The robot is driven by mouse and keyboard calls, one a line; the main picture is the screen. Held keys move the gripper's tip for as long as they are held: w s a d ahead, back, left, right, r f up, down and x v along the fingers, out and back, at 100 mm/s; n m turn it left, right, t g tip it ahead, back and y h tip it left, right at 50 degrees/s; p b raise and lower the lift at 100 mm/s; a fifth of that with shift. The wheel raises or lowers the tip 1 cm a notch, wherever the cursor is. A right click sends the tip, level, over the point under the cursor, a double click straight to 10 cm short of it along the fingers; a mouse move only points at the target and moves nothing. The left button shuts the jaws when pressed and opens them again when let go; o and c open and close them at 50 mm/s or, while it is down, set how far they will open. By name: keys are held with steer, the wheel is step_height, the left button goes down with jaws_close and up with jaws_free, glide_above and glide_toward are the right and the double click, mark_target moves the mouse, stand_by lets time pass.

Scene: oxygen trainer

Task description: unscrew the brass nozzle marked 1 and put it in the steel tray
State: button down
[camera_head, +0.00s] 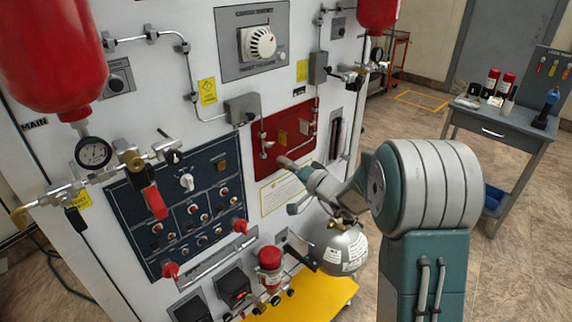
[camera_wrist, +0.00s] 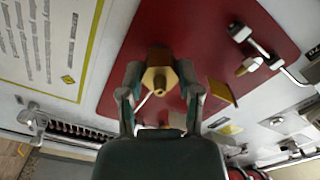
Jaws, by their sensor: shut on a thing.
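A brass nozzle (camera_wrist: 160,76) with a hexagonal body sits between the fingers of my gripper (camera_wrist: 160,88) in the wrist view, in front of the red panel (camera_wrist: 205,30). The fingers are shut on it from both sides. No mark 1 can be read on it, and I cannot tell whether it is still joined to its fitting. In the head view my gripper (camera_head: 288,164) reaches to the lower edge of the red panel (camera_head: 293,122); the nozzle is too small to make out there. I cannot identify the steel tray in either view.
A second fitting with a brass tip (camera_wrist: 248,66) and a bent pipe stands beside the held nozzle. A grey gas cylinder (camera_head: 341,247) hangs below my arm, above a yellow platform (camera_head: 318,296).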

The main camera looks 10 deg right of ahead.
steer(key=shift+s+a+f+n, duration=0.1)
steer(key=shift+f+n, duration=0.1)
steer(key=shift+n, duration=0.45)
steer(key=shift+f+n, duration=0.15)
steer(key=shift+n, duration=0.5)
steer(key=shift+n, duration=0.5)
steer(key=c, duration=0.5)
jaws_free()
steer(key=shift+o, duration=1)
steer(key=shift+r, duration=0.15)
steer(key=shift+r, duration=0.1)
